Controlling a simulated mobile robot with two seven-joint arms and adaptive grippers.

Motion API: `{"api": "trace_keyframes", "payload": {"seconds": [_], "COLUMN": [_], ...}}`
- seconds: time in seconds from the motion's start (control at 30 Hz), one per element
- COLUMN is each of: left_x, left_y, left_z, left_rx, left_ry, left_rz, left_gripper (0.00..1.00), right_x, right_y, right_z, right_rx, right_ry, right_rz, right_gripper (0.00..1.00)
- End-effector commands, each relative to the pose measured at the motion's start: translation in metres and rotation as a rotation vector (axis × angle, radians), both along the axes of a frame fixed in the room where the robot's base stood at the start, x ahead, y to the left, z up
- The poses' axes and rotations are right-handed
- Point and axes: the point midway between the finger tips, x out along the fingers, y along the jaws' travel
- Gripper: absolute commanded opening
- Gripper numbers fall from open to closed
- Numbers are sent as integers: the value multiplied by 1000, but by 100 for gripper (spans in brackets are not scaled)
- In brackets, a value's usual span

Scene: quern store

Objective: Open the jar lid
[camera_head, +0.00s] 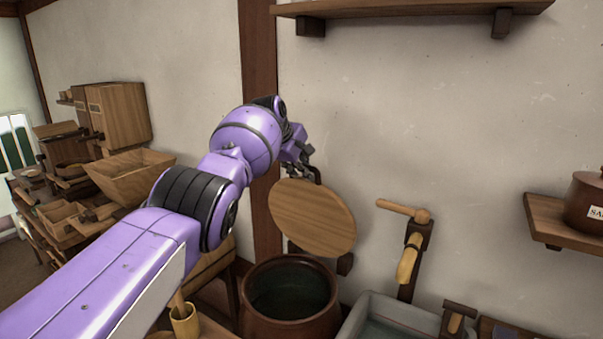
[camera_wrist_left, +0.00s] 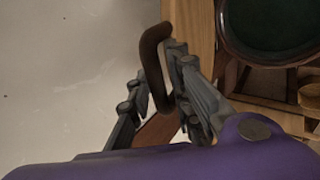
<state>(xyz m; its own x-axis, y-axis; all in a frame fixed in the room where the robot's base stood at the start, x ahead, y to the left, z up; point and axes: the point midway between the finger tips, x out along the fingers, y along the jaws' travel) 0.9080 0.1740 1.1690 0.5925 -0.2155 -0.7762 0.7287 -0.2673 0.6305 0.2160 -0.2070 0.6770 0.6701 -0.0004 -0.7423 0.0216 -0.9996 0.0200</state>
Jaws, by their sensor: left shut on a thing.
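The jar (camera_head: 262,326) is a dark brown round pot below the middle of the head view, with its mouth uncovered and a dark inside. Its round wooden lid (camera_head: 312,217) stands tilted up above and behind the mouth, near the wall. My left gripper (camera_head: 308,162) is at the lid's upper edge. In the left wrist view, my left gripper (camera_wrist_left: 160,75) is shut on the lid's dark curved handle (camera_wrist_left: 153,50), which runs between its fingers. The jar's rim (camera_wrist_left: 238,50) shows at the upper right there. My right gripper is not in view.
A grey basin (camera_head: 385,312) stands right of the jar, beside a wooden spout or tap (camera_head: 409,258) on the wall. A small wooden cup (camera_head: 185,320) stands to the left. A shelf (camera_head: 420,8) runs above; another shelf (camera_head: 545,222) holds a brown pot (camera_head: 583,200) at right.

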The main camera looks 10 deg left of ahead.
Motion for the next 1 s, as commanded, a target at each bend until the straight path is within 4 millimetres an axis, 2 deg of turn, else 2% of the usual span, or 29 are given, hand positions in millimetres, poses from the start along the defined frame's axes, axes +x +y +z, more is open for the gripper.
{"api": "trace_keyframes", "payload": {"seconds": [0.53, 0.57, 0.63, 1.0], "left_x": [2, 2, 2, 1], "left_y": [-3, -3, -3, -2], "left_z": [-1, -1, -1, -7], "left_rx": [-5, -5, -4, -1], "left_ry": [-7, -7, -6, 5], "left_rz": [0, 0, 0, 0], "left_gripper": [0, 23, 32, 33], "right_x": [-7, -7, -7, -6], "right_y": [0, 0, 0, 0], "right_z": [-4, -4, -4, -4], "right_rx": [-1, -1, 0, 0], "right_ry": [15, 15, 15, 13], "right_rz": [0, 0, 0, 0], "right_gripper": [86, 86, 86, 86]}}
